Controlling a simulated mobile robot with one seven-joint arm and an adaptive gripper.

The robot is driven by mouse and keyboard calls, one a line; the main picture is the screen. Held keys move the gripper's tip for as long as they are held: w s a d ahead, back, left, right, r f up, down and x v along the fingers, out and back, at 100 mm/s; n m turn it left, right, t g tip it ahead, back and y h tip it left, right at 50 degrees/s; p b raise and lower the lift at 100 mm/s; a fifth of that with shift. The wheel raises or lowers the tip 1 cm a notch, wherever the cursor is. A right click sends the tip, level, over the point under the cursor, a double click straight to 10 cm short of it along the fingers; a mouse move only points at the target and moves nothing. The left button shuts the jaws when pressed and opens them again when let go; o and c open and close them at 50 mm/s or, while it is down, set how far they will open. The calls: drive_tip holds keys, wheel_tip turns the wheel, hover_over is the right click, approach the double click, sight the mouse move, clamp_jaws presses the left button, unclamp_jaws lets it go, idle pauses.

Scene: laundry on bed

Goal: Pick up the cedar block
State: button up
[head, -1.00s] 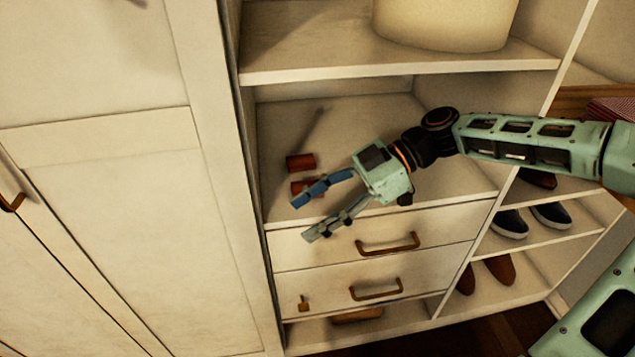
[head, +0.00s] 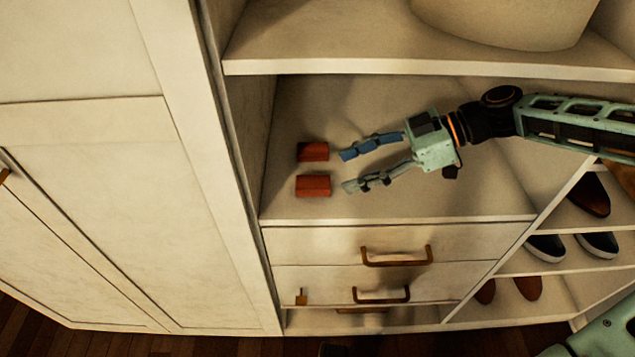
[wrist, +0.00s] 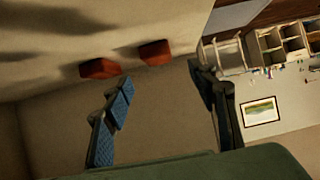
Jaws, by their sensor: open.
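Two small reddish-brown blocks lie on the shelf: an upper block (head: 312,151) and a lower block (head: 313,186) in the head view. They look alike, and I cannot tell which is the cedar block. Both also show in the wrist view, one at the left (wrist: 99,68) and one nearer the middle (wrist: 155,52). My gripper (head: 347,171) is open and empty, fingers pointing left toward the blocks, with a small gap between fingertips and blocks. In the wrist view, the middle block appears ahead between the fingers (wrist: 161,78); the left block appears beyond the blue finger.
The blocks' shelf (head: 430,205) sits above drawers with bronze handles (head: 396,262). An upper shelf (head: 400,68) overhangs it and holds a pale round container (head: 500,20). A cabinet upright (head: 215,170) stands left. Shoes (head: 545,248) fill side shelves at right.

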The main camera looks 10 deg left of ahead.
sight(316, 182)
drive_tip(key=b+x, duration=0.2)
drive_tip(key=x, duration=0.5)
drive_tip(key=shift+a+f, duration=0.25)
drive_tip(key=shift+a, duration=0.1)
drive_tip(key=shift+w, duration=0.1)
drive_tip(key=c, duration=1)
